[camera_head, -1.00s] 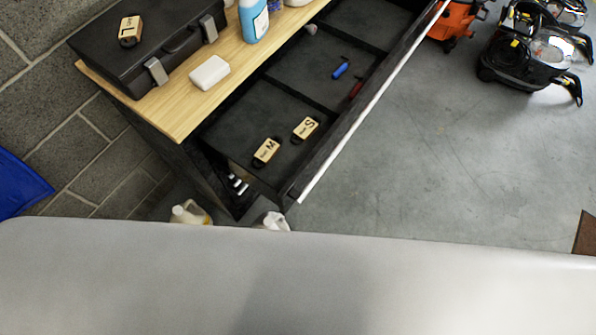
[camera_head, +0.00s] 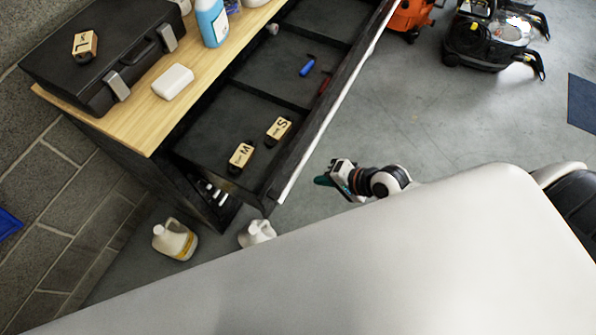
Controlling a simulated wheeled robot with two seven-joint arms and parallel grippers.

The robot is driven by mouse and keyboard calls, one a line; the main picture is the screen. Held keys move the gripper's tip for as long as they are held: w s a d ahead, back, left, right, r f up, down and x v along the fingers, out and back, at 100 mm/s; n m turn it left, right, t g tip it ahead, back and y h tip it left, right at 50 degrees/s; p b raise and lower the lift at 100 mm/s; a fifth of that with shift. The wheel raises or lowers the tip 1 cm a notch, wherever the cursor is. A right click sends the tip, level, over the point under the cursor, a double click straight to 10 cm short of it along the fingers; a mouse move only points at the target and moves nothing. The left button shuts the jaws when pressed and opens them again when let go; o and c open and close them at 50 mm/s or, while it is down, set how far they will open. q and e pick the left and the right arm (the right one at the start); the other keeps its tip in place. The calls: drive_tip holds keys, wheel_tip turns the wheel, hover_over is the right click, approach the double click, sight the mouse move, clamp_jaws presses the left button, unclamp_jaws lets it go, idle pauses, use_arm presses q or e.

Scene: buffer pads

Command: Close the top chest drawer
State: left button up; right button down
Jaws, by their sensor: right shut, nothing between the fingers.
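The top chest drawer (camera_head: 222,124) is pulled open from under the wooden chest top (camera_head: 125,135). Its front panel (camera_head: 325,112) has a pale outer edge and runs diagonally up to the right. Inside lie two wooden-faced pads marked M (camera_head: 241,155) and S (camera_head: 279,129), a blue tool (camera_head: 307,67) and a red item. My right gripper (camera_head: 324,180) is shut and empty, outside the drawer, to the right of the front panel's near end and apart from it in the picture. My left gripper is not in view.
A black case (camera_head: 105,55), a white block (camera_head: 172,81) and a blue bottle (camera_head: 211,22) stand on the chest top. Jugs (camera_head: 175,240) stand on the floor by the wall. A black machine (camera_head: 490,40) stands top right. Floor right of the drawer is mostly clear.

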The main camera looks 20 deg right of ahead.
sight(289, 173)
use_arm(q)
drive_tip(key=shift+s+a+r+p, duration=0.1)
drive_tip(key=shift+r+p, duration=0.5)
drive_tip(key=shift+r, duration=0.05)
use_arm(e)
drive_tip(key=shift+w+a+f, duration=0.45)
drive_tip(key=shift+w+a, duration=0.3)
drive_tip(key=shift+w, duration=0.15)
drive_tip(key=shift+w+a+f, duration=0.5)
drive_tip(key=shift+w+a, duration=0.25)
drive_tip(key=shift+w, duration=0.15)
drive_tip(key=shift+w+a+f, duration=0.45)
drive_tip(key=shift+w+a, duration=0.3)
drive_tip(key=shift+w, duration=0.15)
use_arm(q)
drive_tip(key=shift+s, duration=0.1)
